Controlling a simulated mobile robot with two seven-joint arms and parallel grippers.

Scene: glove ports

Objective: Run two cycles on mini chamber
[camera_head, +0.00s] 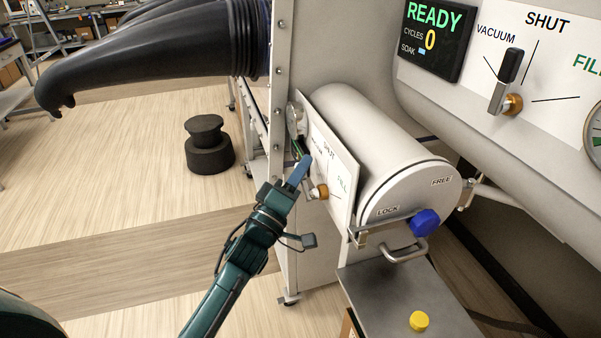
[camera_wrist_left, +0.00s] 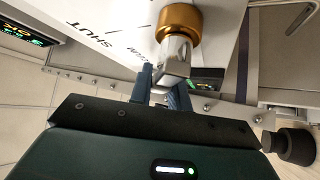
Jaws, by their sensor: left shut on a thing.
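The mini chamber (camera_head: 365,130) is a white cylinder with a closed round door marked LOCK and FREE. The blue knob (camera_head: 425,222) of its door handle is at the lower front, with the bar reaching toward the LOCK side. A white valve panel (camera_head: 330,160) at its left carries SHUT and FILL marks and a brass hub (camera_head: 322,191). My left gripper (camera_head: 303,168) is shut on the valve lever (camera_wrist_left: 177,52) beside this hub. The fingers partly hide the lever, so its exact setting is hard to read. My right gripper is not in view.
A larger panel at upper right has a display (camera_head: 433,38) reading READY, cycles 0, and its own black-handled lever (camera_head: 508,75) pointing up. A grey shelf (camera_head: 375,290) below the door holds a yellow cylinder (camera_head: 419,321). Black gloves (camera_head: 150,50) stick out at upper left.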

